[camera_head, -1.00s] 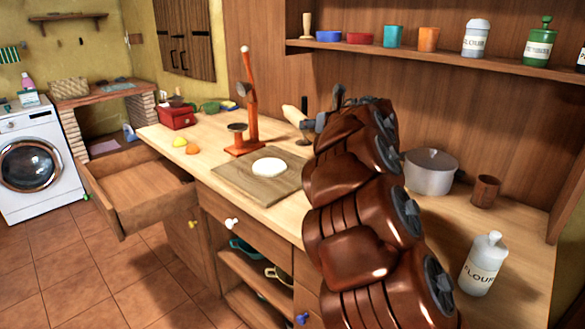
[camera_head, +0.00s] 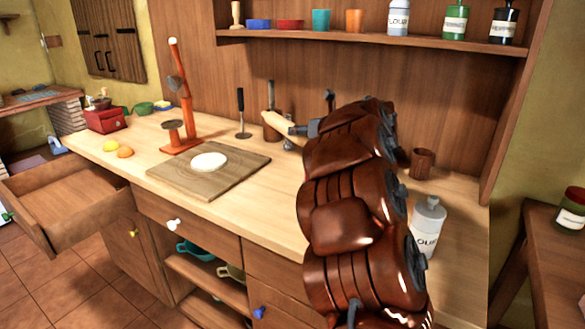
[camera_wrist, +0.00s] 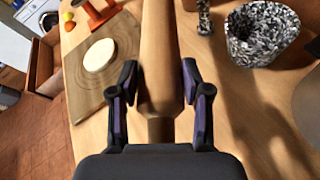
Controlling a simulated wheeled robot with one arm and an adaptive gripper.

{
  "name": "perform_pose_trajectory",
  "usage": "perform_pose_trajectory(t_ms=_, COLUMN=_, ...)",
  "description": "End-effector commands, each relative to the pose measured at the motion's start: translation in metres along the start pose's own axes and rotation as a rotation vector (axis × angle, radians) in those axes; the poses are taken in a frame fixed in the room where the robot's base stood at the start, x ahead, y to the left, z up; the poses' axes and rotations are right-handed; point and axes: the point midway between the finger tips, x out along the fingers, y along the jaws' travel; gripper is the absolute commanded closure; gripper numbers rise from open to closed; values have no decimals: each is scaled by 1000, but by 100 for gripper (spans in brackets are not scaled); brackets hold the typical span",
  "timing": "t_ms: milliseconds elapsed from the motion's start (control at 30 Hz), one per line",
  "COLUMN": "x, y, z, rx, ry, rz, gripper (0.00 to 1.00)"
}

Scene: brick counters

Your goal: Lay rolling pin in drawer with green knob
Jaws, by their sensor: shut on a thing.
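The wooden rolling pin (camera_head: 277,122) is held above the counter, behind and right of the cutting board. My gripper (camera_head: 298,131) is shut on it. In the wrist view the pin (camera_wrist: 160,50) runs away from me between the two dark fingers (camera_wrist: 159,112), its near handle close to the palm. The drawer (camera_head: 75,205) at the far left is pulled out and looks empty. Its green knob (camera_head: 7,216) shows at the left picture edge. The open drawer also shows at the upper left of the wrist view (camera_wrist: 42,68). My arm hides part of the counter.
A cutting board (camera_head: 240,165) with flat dough and an orange stand (camera_head: 187,110) lie between pin and drawer. A red box (camera_head: 105,121), a lemon and an orange fruit sit near the drawer. A flour bottle (camera_head: 428,225) stands right of my arm. The shelf (camera_head: 370,40) runs above.

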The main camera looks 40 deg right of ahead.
Motion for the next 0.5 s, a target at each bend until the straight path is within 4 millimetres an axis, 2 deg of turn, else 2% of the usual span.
perform_pose_trajectory(t_ms=33, x=5, y=-3, z=-11, rx=5, ry=0, rz=2, gripper=100)
perform_pose_trajectory(t_ms=233, x=20, y=-15, z=-47, rx=5, ry=2, rz=3, gripper=100)
perform_pose_trajectory(t_ms=333, x=24, y=-19, z=-58, rx=3, ry=1, rz=3, gripper=100)
perform_pose_trajectory(t_ms=500, x=28, y=-22, z=-66, rx=0, ry=-2, rz=3, gripper=100)
